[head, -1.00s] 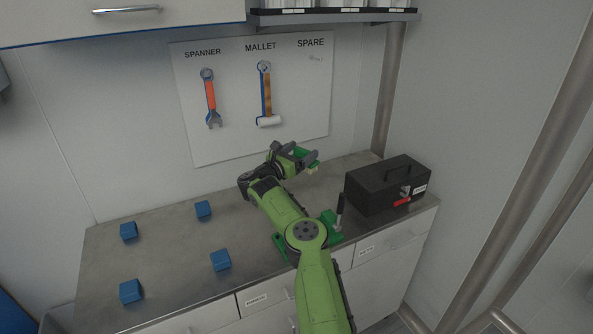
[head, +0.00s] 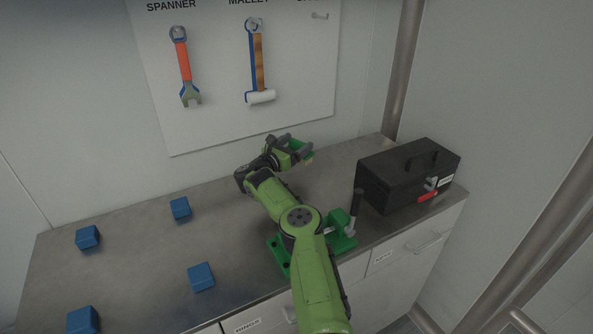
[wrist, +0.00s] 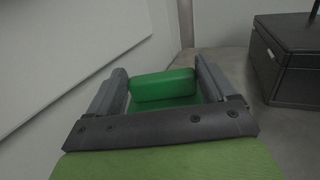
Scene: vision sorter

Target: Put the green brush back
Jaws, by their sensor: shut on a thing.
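My gripper (head: 300,149) is above the worktop, in front of the tool board's lower right part. It is shut on the green brush (wrist: 163,85), which lies crosswise between the two fingers in the wrist view. In the head view only a small green end of the brush and a pale patch show beside the fingers. The white tool board (head: 215,125) on the wall holds a spanner (head: 184,66) with an orange handle and a mallet (head: 259,62) with a wooden handle. To their right a bare peg (head: 320,16) sticks out; the label above it is cut off.
A black toolbox (head: 408,178) with a red-handled item on its front stands on the worktop's right end. A green fixture (head: 342,243) with an upright black handle is beside my arm. Several blue blocks (head: 180,208) lie on the left of the worktop (head: 130,250). A pipe rises behind the toolbox.

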